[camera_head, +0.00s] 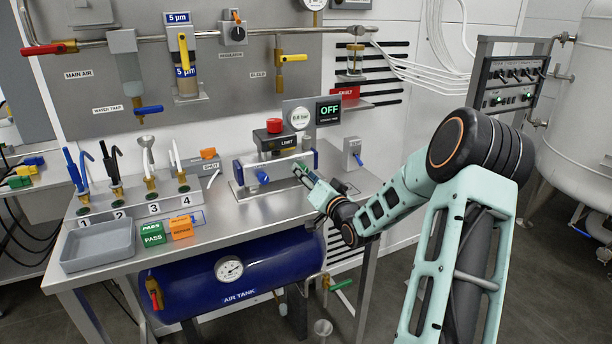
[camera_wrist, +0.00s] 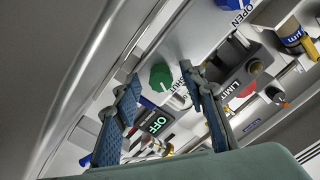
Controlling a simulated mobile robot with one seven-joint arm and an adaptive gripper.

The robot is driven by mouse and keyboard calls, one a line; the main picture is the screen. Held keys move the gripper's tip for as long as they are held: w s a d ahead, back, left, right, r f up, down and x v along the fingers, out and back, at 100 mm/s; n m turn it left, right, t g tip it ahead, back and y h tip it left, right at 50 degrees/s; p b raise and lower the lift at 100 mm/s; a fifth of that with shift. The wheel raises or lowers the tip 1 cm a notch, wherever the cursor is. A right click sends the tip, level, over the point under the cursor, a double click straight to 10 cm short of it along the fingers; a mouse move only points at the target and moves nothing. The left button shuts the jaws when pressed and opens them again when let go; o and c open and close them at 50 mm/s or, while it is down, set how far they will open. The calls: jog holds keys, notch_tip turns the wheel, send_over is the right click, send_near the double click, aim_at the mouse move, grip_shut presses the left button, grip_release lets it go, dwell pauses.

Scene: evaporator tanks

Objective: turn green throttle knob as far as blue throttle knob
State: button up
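The green knob (camera_wrist: 161,77) sits on a light panel near a SHUT label in the wrist view. In the head view my gripper mostly hides its place. A blue knob (camera_head: 262,177) is on the front of the metal box, left of my gripper (camera_head: 303,172). It shows partly at the top edge of the wrist view (camera_wrist: 225,3), near an OPEN label. My gripper (camera_wrist: 160,77) is open, with one blue-grey finger on each side of the green knob. I cannot tell whether the fingers touch it.
A red-topped LIMIT box (camera_head: 274,138) and a display reading OFF (camera_head: 328,112) stand behind the metal box. A small box with a blue lever (camera_head: 358,158) is to the right.

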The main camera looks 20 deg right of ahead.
jog(key=shift+s, duration=0.1)
jog(key=s, duration=1.2)
jog(key=shift+d, duration=0.2)
jog(key=shift+w+r, duration=0.1)
